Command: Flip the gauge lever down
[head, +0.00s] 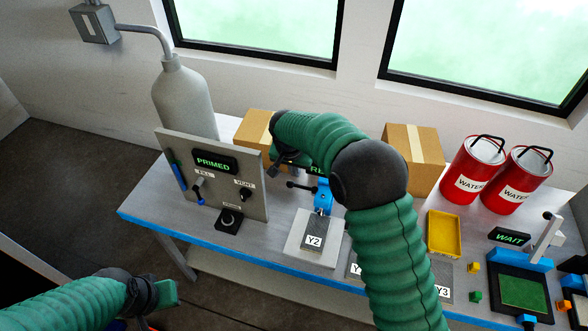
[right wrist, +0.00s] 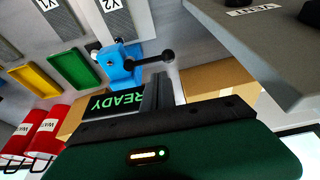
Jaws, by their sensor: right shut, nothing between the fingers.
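A blue gauge-like device (head: 323,195) stands on the bench behind the plate labelled Y2 (head: 314,242). Its lever (head: 303,187) sticks out to the left and ends in a black ball. In the right wrist view the blue device (right wrist: 118,64) and the black ball of its lever (right wrist: 168,56) are just beyond my fingers. My right gripper (head: 278,160) is shut and empty, above and behind the lever; its fingers (right wrist: 158,95) appear apart from the ball. My left gripper (head: 160,300) is low at the left, off the bench; its fingers are unclear.
A grey panel reading PRIMED (head: 212,163) stands left of the lever. A READY display (right wrist: 115,101) is beside the blue device, partly hidden by my arm in the head view.

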